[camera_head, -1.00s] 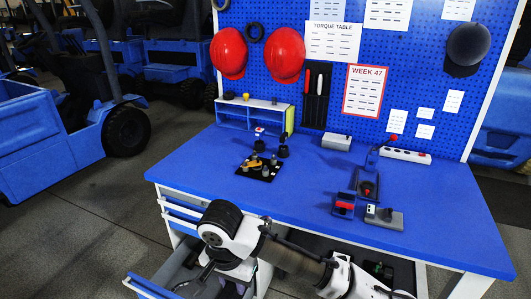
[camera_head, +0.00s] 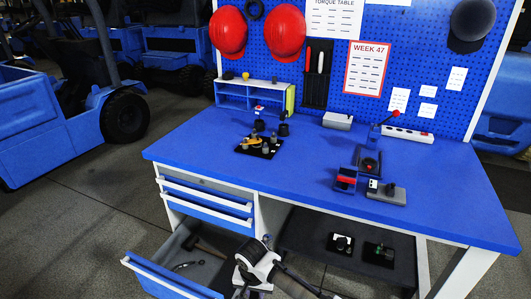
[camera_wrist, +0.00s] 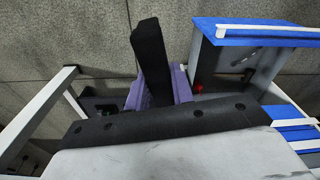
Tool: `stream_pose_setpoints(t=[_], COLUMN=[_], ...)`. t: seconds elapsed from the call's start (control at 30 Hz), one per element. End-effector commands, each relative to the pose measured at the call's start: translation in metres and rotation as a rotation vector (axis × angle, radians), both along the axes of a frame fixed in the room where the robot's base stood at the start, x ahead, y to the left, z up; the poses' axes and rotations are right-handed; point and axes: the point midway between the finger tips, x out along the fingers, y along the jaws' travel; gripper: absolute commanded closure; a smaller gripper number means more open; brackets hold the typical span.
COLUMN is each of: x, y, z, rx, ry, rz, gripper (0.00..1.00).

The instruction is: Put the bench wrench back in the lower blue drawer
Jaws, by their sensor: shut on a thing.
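In the head view my arm's white end is low in the middle, right of the drawer, and the fingers and wrench cannot be made out. The lower blue drawer (camera_head: 165,279) is pulled open at the lower left. It also shows in the wrist view (camera_wrist: 262,31), to the right of the fingers. A hammer-like tool (camera_head: 208,250) and a small grey tool (camera_head: 186,265) lie in it.
Two upper drawers (camera_head: 205,197) are shut. A dark lower shelf (camera_head: 310,238) under the blue bench top (camera_head: 300,165) carries two small black fixtures. A bench leg (camera_wrist: 38,118) stands left in the wrist view. Grey floor lies open before the bench.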

Motion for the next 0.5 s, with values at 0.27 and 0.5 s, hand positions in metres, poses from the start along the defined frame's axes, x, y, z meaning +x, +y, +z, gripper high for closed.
stream_pose_setpoints(t=[0.27, 0.5], x=[-0.004, -0.008], y=[-0.025, -0.029], z=[-0.116, -0.143], rx=[0.002, 0.006], ry=[0.001, -0.004], rz=[0.129, 0.178], gripper=[1.00, 1.00])
